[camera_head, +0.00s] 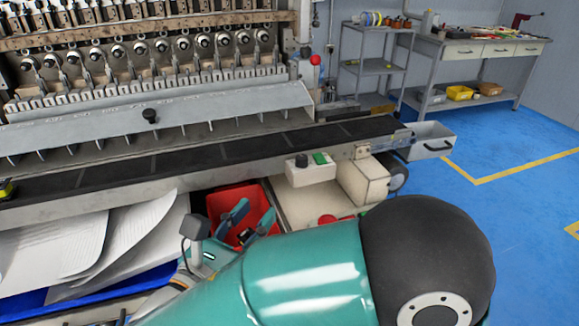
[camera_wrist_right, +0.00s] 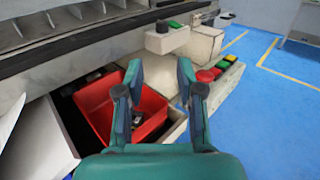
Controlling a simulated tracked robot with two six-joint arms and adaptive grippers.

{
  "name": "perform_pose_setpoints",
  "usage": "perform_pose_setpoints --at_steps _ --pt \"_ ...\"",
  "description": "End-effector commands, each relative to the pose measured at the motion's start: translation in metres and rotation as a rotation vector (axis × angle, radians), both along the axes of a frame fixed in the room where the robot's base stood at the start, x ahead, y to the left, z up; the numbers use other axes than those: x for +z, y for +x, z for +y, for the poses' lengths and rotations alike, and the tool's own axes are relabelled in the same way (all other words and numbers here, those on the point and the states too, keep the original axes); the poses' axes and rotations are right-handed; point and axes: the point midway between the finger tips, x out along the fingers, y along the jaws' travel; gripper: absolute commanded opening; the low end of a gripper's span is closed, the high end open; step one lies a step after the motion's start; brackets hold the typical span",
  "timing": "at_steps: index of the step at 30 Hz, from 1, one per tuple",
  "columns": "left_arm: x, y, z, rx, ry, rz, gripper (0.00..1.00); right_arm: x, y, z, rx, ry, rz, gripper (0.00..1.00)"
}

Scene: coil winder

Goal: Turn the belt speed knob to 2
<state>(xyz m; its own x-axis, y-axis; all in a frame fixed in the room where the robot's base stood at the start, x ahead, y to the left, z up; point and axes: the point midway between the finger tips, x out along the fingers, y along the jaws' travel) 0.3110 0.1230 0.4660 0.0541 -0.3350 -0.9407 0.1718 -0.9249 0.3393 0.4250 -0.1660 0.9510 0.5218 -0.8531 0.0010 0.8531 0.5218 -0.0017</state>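A black knob (camera_head: 302,160) sits on a small pale control box (camera_head: 308,176) at the front edge of the conveyor belt, beside a green button (camera_head: 320,158). The knob also shows in the right wrist view (camera_wrist_right: 162,26), above and beyond the fingers. Its scale and setting are too small to read. My right gripper (camera_head: 250,221) is open and empty, low in front of the belt, to the left of and nearer than the control box. In the right wrist view its two fingers (camera_wrist_right: 160,88) stand apart, touching nothing visible. My left gripper is not in view.
A red bin (camera_head: 226,201) with small items lies below the right gripper. Red and green buttons (camera_wrist_right: 216,68) sit on a low pale cabinet to its right. White sheets (camera_head: 90,245) lie at the left. The dark belt (camera_head: 200,155) runs behind, with a grey tray (camera_head: 430,138) at its end.

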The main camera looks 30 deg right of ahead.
Motion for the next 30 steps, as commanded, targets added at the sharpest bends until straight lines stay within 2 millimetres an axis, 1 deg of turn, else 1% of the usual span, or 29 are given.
perform_pose_setpoints --at_steps 5,18,21,27,30 --pt "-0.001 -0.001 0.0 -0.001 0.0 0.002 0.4 0.0 0.01 -0.02 -0.008 0.001 0.001 0.37" --pt "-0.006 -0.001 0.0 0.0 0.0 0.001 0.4 -0.001 0.057 -0.1 -0.01 0.002 0.001 0.37" --pt "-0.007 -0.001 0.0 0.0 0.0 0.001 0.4 -0.001 0.068 -0.115 -0.008 0.002 0.002 0.37" --pt "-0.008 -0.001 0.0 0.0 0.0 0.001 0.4 -0.001 0.081 -0.135 -0.004 0.002 0.002 0.37" --pt "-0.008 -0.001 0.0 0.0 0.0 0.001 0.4 -0.001 0.084 -0.139 -0.001 0.001 0.002 0.37"
